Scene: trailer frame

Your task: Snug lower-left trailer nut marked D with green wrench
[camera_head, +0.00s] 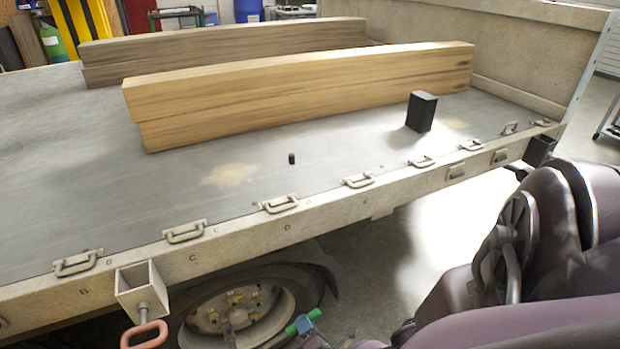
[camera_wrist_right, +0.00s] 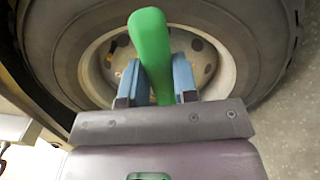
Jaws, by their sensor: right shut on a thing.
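The green wrench (camera_head: 303,321) is held by my right gripper (camera_head: 297,329), just right of the trailer wheel (camera_head: 278,289). In the right wrist view the wrench (camera_wrist_right: 151,42) stands between the blue fingers of my right gripper (camera_wrist_right: 154,84), pointing up across the wheel (camera_wrist_right: 70,55). The hub (camera_head: 237,318) shows several yellowish nuts. The bottom of the wheel is cut off in the head view, and the wrench covers the middle of the hub in the wrist view. I cannot make out the nut marked D or whether the wrench touches any nut. My left gripper is out of view.
The trailer bed edge (camera_head: 290,226) overhangs the wheel, with metal handles along it. A bracket with a red loop handle (camera_head: 144,334) hangs left of the wheel. Wooden beams (camera_head: 300,95) and a black block (camera_head: 421,111) lie on the bed. Floor right of the wheel looks clear.

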